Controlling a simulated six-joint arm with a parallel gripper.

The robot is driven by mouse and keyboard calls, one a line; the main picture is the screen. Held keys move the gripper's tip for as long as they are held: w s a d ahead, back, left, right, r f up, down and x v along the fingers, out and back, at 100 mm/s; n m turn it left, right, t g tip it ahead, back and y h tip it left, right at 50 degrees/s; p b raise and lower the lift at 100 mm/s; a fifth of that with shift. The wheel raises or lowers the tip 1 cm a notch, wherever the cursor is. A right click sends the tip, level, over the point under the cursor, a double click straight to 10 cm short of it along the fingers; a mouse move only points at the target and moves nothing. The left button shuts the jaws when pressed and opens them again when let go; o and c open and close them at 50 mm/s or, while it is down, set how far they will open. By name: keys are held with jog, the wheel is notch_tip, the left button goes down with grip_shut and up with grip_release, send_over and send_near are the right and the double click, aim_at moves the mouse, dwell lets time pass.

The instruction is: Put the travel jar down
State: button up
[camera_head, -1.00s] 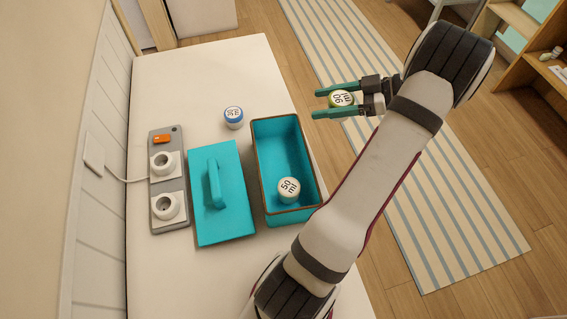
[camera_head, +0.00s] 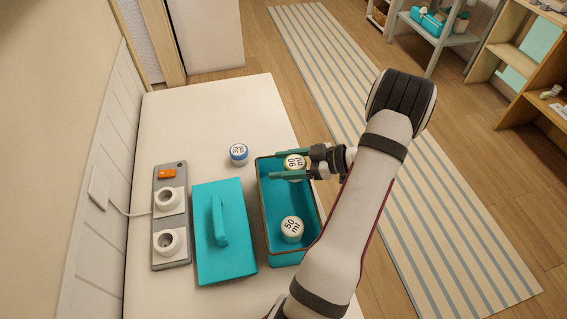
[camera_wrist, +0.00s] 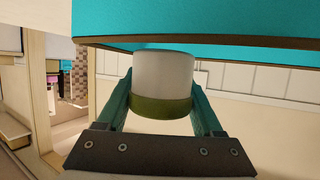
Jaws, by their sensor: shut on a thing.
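The jar (camera_head: 295,161), with a white top marked with a number and "ml", is between the teal fingers of my gripper (camera_head: 276,164). In the wrist view the jar (camera_wrist: 162,85) shows a pale body and an olive-green band, with the gripper (camera_wrist: 160,105) shut on it from both sides. In the head view it is over the far end of the open teal box (camera_head: 262,215). The box's teal wall and brown rim (camera_wrist: 200,42) are close to the jar in the wrist view. I cannot tell how far the jar is above the box floor.
A white-topped "50 ml" jar (camera_head: 291,229) stands in the box's near end. A blue-rimmed jar (camera_head: 239,153) stands on the white table (camera_head: 195,115) left of the box's far end. The teal lid (camera_head: 224,255) and a grey power strip (camera_head: 171,215) lie further left.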

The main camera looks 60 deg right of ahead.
jog(key=shift+f, duration=0.55)
jog(key=o, duration=1.4)
